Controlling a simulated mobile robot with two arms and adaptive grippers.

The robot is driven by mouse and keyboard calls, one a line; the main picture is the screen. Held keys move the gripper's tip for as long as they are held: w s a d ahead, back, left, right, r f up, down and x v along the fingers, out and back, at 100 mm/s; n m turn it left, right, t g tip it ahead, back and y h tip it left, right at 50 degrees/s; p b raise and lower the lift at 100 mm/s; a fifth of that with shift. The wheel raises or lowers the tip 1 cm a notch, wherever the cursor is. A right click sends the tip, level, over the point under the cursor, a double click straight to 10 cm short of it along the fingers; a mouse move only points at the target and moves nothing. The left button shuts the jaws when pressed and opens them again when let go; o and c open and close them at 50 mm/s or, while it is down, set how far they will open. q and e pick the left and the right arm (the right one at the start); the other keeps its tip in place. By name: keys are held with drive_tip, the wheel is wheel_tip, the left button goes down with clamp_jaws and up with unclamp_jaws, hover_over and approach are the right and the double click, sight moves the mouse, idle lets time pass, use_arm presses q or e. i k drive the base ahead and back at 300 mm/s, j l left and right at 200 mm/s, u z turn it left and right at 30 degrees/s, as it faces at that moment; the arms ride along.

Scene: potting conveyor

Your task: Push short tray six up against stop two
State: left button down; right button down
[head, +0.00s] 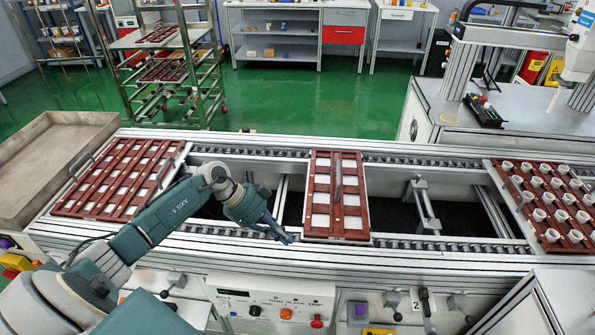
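A short reddish-brown tray (322,228) with pale square openings and an upright handle lies across the conveyor rails in the middle of the head view. I cannot read a number on it. A metal stop (428,222) stands between the rails to its right, above a front plate marked 2 (394,300). A clear gap separates tray and stop. My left gripper (283,236) is just left of the tray's near left corner, low over the near rail. Its fingers look closed together with nothing between them. I cannot tell whether they touch the tray. My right gripper is out of view.
A longer brown tray (72,204) with two handles lies on the conveyor at left. A tray of white pots (577,238) is at right, beyond the stop. The near rail (460,247) is clear between short tray and potted tray. Control knobs (286,313) line the front.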

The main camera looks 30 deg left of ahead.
sight(336, 209)
drive_tip(key=i+j, duration=0.8)
